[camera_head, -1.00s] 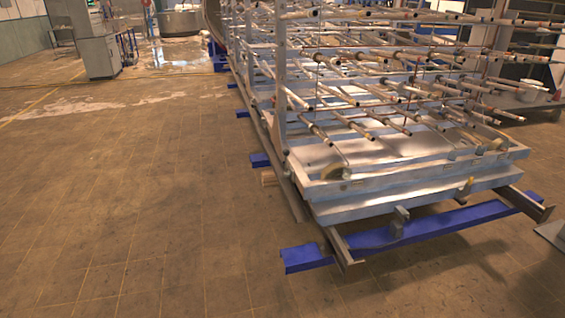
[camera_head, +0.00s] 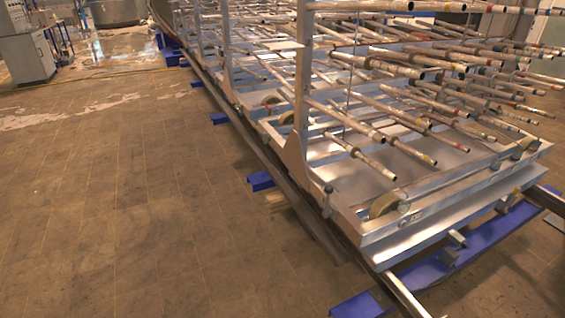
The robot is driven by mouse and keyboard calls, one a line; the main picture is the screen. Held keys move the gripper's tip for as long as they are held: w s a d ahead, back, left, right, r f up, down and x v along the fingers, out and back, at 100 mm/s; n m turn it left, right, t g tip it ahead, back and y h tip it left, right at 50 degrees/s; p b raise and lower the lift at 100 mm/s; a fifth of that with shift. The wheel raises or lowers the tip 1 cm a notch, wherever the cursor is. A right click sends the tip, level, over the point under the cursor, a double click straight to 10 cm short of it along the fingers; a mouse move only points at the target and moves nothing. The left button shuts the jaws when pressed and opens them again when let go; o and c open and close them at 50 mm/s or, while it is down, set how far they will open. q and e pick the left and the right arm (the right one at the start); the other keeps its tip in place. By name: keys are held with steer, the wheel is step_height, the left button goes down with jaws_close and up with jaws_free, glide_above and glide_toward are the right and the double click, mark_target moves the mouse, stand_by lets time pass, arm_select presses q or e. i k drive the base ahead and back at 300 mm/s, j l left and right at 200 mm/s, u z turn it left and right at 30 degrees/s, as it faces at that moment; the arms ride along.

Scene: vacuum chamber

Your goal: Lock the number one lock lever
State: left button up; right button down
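A long metal rack cart (camera_head: 430,222) with several rows of pipe-like rods (camera_head: 400,110) fills the right side of the head view. Small metal brackets (camera_head: 454,240) stick out below its front edge. A small dark fitting (camera_head: 328,188) sits at the foot of the near upright on its left side. I cannot tell whether any of these is the number one lock lever. Neither of my grippers shows in the view.
The cart stands on rails over blue crossbeams (camera_head: 500,232), whose ends stick out into the floor (camera_head: 130,210). The tiled floor on the left is clear. A grey cabinet (camera_head: 28,58) and a round metal vessel (camera_head: 108,12) stand far back left.

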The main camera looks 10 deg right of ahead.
mark_target(328, 189)
steer(key=i+j, duration=0.6)
steer(key=j, duration=0.2)
steer(key=i+j+z, duration=0.1)
steer(key=i+j, duration=0.15)
steer(key=j, duration=0.1)
